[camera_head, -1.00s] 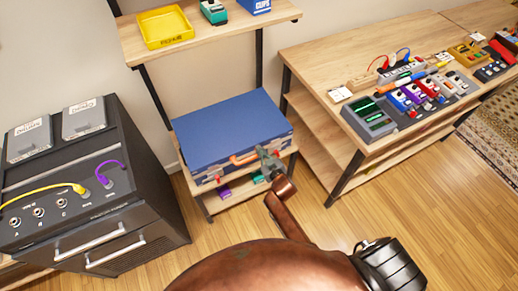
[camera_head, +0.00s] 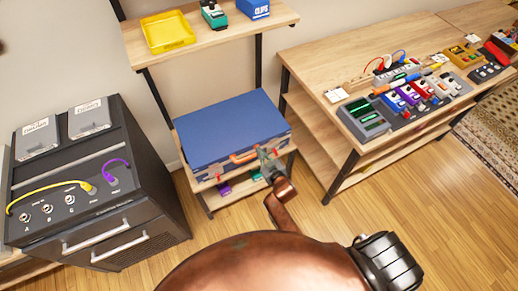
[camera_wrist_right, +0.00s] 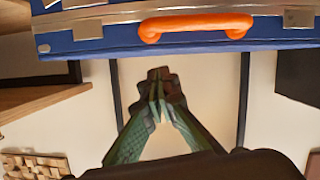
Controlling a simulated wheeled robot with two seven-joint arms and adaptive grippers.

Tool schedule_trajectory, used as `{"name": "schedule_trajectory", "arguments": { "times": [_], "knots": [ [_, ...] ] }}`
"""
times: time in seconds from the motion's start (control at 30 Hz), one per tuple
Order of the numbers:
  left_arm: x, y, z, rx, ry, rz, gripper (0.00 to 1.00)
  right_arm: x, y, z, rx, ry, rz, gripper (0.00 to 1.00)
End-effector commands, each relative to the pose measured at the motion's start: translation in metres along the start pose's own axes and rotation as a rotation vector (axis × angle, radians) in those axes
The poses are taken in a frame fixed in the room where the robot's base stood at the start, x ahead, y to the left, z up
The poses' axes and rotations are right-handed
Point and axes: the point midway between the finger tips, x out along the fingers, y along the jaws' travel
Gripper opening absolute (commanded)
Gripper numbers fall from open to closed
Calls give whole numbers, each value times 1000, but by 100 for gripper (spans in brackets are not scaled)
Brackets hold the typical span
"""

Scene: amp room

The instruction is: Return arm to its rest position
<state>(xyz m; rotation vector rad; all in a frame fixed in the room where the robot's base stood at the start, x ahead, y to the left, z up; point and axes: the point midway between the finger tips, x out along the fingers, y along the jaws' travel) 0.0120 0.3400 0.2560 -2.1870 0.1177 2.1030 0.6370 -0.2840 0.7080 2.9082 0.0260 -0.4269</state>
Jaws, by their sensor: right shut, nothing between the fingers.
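My right gripper (camera_head: 264,154) is shut and empty at the end of my copper-coloured arm. In the head view it is in front of the blue case (camera_head: 231,130), at the right end of the orange handle (camera_head: 244,157). In the right wrist view the fingers (camera_wrist_right: 160,85) meet at their tips, with the case (camera_wrist_right: 110,45) and its orange handle (camera_wrist_right: 196,26) across the top. The fingertips appear apart from the handle there. My left gripper is not in view.
The case lies on a low wooden shelf. A black amp cabinet (camera_head: 140,215) with cables stands left. A wooden table (camera_head: 345,120) with several pedals stands right. A yellow tray (camera_head: 168,32) sits on the upper shelf. Wooden floor (camera_head: 450,210) is clear at lower right.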

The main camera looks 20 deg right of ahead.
Motion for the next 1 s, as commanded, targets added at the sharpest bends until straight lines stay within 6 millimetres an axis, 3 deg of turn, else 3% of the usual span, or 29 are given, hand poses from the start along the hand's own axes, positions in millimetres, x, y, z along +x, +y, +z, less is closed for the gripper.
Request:
{"name": "schedule_trajectory", "arguments": {
  "times": [0.1, 0.3, 0.77, 0.87, 0.97, 1.0],
  "knots": [
    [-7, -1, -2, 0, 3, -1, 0, -27, 0, -2, -1, 4, 0, 0],
    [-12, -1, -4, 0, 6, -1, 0, -56, 0, -1, -2, 7, 0, 0],
    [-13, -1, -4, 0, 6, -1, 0, -65, -2, 5, -1, -2, -3, 0],
    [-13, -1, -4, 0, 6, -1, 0, -66, -8, 34, 1, -49, -17, 0],
    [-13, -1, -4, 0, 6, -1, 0, -71, -20, 89, 4, -139, -42, 0],
    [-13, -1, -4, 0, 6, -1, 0, -75, -25, 116, 5, -185, -53, 0]
  ]
}}
